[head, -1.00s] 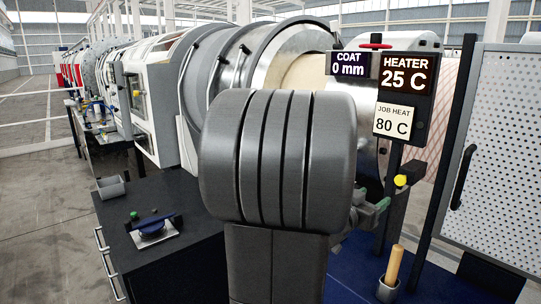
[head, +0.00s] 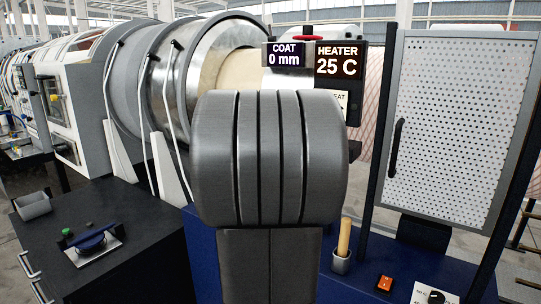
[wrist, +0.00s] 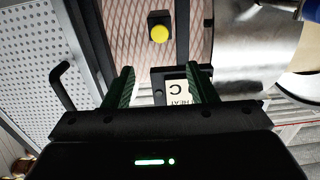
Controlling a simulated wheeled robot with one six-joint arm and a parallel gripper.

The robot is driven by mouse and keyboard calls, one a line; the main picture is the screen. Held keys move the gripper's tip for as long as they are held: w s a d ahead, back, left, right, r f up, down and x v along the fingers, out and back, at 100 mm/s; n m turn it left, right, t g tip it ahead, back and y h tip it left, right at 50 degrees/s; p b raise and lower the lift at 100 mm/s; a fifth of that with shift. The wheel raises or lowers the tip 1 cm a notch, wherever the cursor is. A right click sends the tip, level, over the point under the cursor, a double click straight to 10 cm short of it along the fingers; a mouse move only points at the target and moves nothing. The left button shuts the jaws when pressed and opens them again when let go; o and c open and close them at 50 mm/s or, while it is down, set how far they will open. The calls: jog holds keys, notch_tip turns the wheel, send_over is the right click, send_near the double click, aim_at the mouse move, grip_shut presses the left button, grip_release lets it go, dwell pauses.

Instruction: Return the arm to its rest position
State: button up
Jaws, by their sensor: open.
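My gripper (wrist: 161,86) shows in the wrist view with its two green fingers spread apart and nothing between them. It faces the machine with the heater panel. In that view a yellow knob (wrist: 159,34) on a dark post and part of the white job heat card (wrist: 180,93) show beyond the fingers. In the head view my grey arm fills the middle and hides the gripper. The heater display (head: 339,60) reads 25 C and the coat display (head: 285,55) reads 0 mm.
A perforated panel door (head: 451,130) with a black handle stands at the right. A wooden-handled tool sits in a cup (head: 341,263) near an orange switch (head: 385,283). A dark cabinet (head: 130,215) at the left carries a grey bin (head: 33,206) and a blue-handled device (head: 90,241).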

jog(key=x, duration=0.7)
jog(key=shift+w+p, duration=0.2)
jog(key=shift+p, duration=0.15)
jog(key=shift+f, duration=0.1)
